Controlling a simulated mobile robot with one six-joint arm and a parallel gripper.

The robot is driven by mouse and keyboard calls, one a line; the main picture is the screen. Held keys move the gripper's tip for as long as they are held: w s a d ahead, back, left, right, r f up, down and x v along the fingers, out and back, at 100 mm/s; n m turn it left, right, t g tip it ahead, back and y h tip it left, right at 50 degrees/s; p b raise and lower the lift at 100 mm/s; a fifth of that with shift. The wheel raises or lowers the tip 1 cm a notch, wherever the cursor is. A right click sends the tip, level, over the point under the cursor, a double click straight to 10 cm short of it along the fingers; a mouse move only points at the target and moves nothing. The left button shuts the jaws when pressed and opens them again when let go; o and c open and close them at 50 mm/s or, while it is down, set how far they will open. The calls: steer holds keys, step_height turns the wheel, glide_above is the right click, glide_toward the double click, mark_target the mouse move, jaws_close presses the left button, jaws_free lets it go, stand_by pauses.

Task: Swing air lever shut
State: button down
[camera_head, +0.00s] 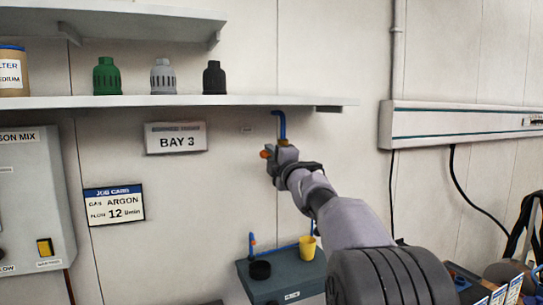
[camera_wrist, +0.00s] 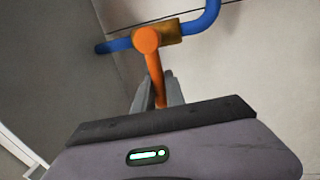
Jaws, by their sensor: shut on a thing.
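The air lever (camera_wrist: 153,68) is orange and shows in the wrist view, joined by a round orange hub to a brass valve body (camera_wrist: 172,32) on a blue pipe (camera_wrist: 205,20). My gripper (camera_wrist: 158,95) is shut on the lever, with a grey finger on each side of it. The lever's far end is hidden by my gripper. In the head view my gripper (camera_head: 280,155) is at the wall below the shelf, by the blue pipe (camera_head: 281,122). A bit of orange (camera_head: 264,154) shows at its left side.
A shelf (camera_head: 270,101) with green, grey and black caps runs above my gripper. A BAY 3 sign (camera_head: 176,138) is on the wall to the left.

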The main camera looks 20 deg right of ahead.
steer(key=shift+a+f, duration=0.1)
stand_by(0.3)
steer(key=c, duration=1.6)
jaws_free()
steer(key=shift+o, duration=1.1)
steer(key=shift+a, duration=0.2)
steer(key=shift+d, duration=0.15)
steer(key=shift+s, duration=0.2)
steer(key=s+f, duration=0.3)
steer(key=s, duration=1.3)
steer(key=shift+s+d+f+b, duration=0.15)
steer(key=shift+s+d+b, duration=0.2)
steer(key=shift+b, duration=0.1)
steer(key=shift+a, duration=0.1)
